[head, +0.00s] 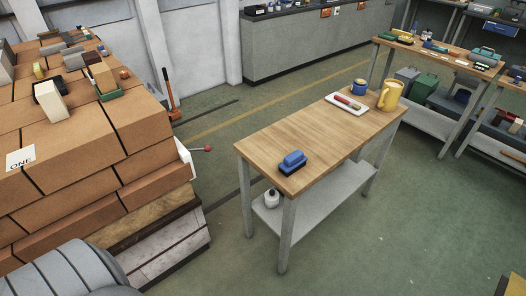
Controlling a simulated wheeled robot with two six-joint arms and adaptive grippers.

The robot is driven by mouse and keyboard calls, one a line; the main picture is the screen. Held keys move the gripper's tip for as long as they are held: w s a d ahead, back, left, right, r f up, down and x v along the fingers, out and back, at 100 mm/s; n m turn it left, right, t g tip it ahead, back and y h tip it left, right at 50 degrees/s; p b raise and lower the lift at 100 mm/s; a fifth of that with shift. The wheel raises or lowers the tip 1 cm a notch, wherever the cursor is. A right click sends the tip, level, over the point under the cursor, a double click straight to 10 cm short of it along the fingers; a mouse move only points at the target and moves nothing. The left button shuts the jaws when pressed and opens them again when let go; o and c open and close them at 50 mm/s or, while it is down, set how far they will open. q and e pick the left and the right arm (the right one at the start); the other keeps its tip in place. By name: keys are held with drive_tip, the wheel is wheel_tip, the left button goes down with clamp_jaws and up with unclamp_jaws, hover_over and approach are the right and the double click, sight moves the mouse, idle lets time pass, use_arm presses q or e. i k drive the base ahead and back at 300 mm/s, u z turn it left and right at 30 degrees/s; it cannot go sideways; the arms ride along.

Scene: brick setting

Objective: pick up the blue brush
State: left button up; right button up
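A blue brush (292,160) with dark bristles lies near the front left end of a wooden-topped table (310,137). It rests bristles down and nothing touches it. Neither of my grippers shows in the head view.
On the table's far end are a white tray (334,102) with a red item, a blue pot (358,87) and a yellow watering can (390,95). Stacked bricks (82,150) stand at the left. Green floor is open right of the table. A loaded workbench (440,51) stands behind.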

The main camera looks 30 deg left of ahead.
sight(294, 162)
drive_tip(key=u, duration=1.05)
drive_tip(key=i, duration=1)
drive_tip(key=u, duration=0.85)
